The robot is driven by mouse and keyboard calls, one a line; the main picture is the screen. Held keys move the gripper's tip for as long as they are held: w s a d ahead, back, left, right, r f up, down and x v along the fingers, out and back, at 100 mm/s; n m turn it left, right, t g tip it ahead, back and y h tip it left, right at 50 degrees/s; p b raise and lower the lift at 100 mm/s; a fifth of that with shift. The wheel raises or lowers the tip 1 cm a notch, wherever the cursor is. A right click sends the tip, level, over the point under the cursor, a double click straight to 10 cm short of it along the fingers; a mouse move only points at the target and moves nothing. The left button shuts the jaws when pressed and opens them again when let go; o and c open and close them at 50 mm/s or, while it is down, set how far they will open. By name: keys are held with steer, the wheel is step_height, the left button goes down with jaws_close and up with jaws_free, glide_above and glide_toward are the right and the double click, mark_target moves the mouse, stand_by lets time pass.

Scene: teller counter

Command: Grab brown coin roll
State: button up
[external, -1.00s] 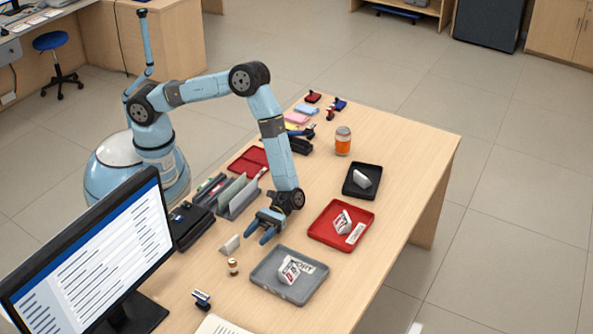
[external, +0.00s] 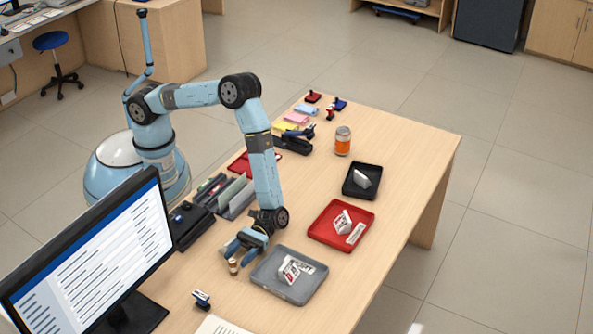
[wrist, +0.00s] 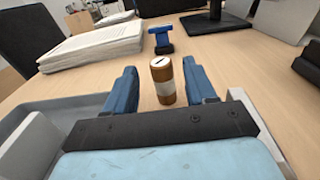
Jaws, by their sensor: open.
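The brown coin roll (wrist: 162,84) stands upright on the counter in the wrist view, with a pale band around its middle and a light top. My gripper (wrist: 162,88) is open, with one blue finger on each side of the roll. Gaps show between the fingers and the roll, so it is not clamped. In the external view the coin roll (external: 233,266) shows small, close to the tips of my gripper (external: 235,257), which is low over the counter.
A grey tray (external: 262,283) with a card stand lies right beside my gripper. A blue stamp (wrist: 160,42) stands beyond the roll, with a paper stack (wrist: 95,48) to its left. The monitor (external: 95,262) is at the front left. A red tray (external: 318,234) is farther right.

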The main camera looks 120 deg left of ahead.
mark_target(235, 260)
steer(key=d, duration=0.3)
steer(key=shift+d+f, duration=0.1)
steer(key=shift+c, duration=0.3)
jaws_close()
